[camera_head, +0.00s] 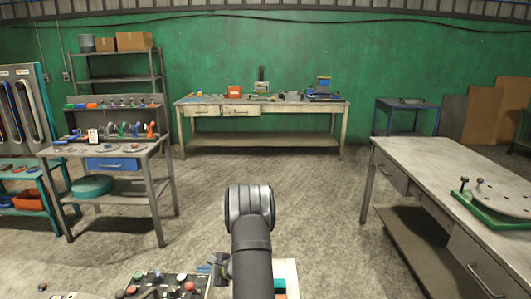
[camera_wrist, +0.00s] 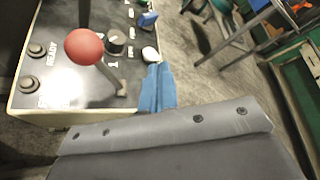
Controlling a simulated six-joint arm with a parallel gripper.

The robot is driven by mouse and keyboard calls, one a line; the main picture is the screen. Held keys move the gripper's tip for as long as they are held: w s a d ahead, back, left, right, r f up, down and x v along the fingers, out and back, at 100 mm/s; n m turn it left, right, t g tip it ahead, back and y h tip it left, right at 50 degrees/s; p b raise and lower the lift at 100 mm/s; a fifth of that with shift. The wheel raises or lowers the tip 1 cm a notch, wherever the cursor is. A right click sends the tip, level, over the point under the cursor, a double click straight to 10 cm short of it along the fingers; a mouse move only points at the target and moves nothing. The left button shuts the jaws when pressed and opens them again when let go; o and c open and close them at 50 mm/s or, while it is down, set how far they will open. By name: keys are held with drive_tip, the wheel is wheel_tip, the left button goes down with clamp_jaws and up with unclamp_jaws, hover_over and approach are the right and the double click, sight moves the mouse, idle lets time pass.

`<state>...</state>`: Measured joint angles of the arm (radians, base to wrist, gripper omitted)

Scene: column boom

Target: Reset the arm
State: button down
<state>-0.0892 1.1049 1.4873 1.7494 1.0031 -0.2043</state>
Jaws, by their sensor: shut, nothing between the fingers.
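My gripper (camera_wrist: 159,72) shows in the wrist view as blue fingers closed together, with nothing between them. It is at the right edge of a control box (camera_wrist: 40,118) with a black top and pale sides. Its tips are close to a small white knob (camera_wrist: 150,54); I cannot tell whether they touch. In the head view my arm rises at the bottom centre, and the gripper (camera_head: 217,262) shows small and partly hidden to its left, by the control box.
The box carries a red-balled lever (camera_wrist: 84,46), a black dial (camera_wrist: 116,42) and a blue knob (camera_wrist: 147,19). In the head view, a grey workbench (camera_head: 430,155) stands right, a tool bench (camera_head: 150,150) left and a long table (camera_head: 190,103) at the back. The middle floor is clear.

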drive_tip(key=shift+w+a+f, duration=0.15)
drive_tip(key=shift+w+f, duration=0.05)
drive_tip(key=shift+w, duration=0.5)
drive_tip(key=shift+w+a+f, duration=0.15)
drive_tip(key=shift+w, duration=0.55)
